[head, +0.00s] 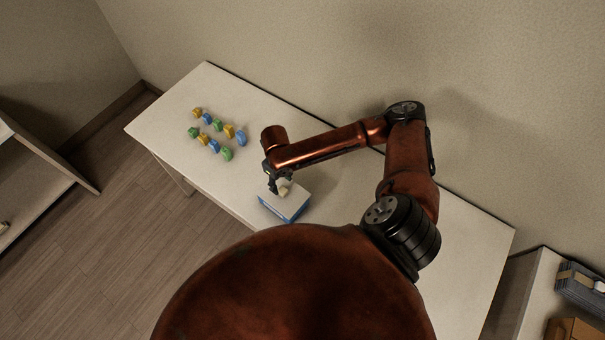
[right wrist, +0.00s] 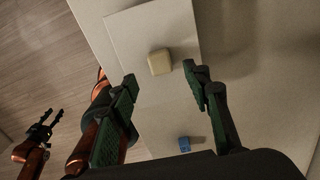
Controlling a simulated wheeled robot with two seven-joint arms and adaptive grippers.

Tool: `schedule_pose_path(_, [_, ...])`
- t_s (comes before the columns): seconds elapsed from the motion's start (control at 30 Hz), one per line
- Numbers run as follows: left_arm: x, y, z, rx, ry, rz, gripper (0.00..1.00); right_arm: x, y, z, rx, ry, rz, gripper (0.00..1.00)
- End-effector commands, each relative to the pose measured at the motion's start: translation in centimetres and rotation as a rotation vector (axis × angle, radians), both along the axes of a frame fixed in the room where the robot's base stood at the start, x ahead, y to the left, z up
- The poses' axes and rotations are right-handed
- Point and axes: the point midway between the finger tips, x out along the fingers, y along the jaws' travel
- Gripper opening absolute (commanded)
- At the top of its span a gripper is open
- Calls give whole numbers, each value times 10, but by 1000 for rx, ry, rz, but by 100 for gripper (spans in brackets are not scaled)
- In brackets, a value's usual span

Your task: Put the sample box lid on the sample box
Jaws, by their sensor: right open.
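The sample box (head: 291,214) shows as a blue side near the table's front edge in the head view. The pale, flat sample box lid (head: 297,197) lies over its top and appears to rest on it; their exact fit cannot be told. In the right wrist view the lid (right wrist: 125,30) carries a cream block-shaped knob (right wrist: 160,62). My right gripper (head: 277,183) is just above the lid, by the knob. Its fingers (right wrist: 163,88) are spread with nothing between them. My left gripper (right wrist: 53,118) shows at the right wrist view's lower left, apparently open and empty, over the floor.
Several small yellow, green and blue pieces (head: 214,145) stand in two rows on the white table (head: 165,113)'s left part. One blue piece (right wrist: 184,144) shows in the right wrist view. A wall runs behind the table. A shelf (head: 35,185) stands at the left.

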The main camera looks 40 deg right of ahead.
Motion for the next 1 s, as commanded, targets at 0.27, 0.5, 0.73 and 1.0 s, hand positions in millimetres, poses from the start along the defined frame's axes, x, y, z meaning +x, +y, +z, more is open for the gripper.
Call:
schedule_pose_path(0.27, [0,0,0,0,0,0,40,1,0,11,-1,-1,0,44])
schedule_pose_path(0.5, [0,0,0,0,0,0,40,1,0,20,0,-2,1,44])
schedule_pose_path(0.73, [0,0,0,0,0,0,40,0,0,21,0,-1,0,44])
schedule_pose_path(1.0, [-2,2,0,2,2,0,40,1,0,25,-1,-2,0,44])
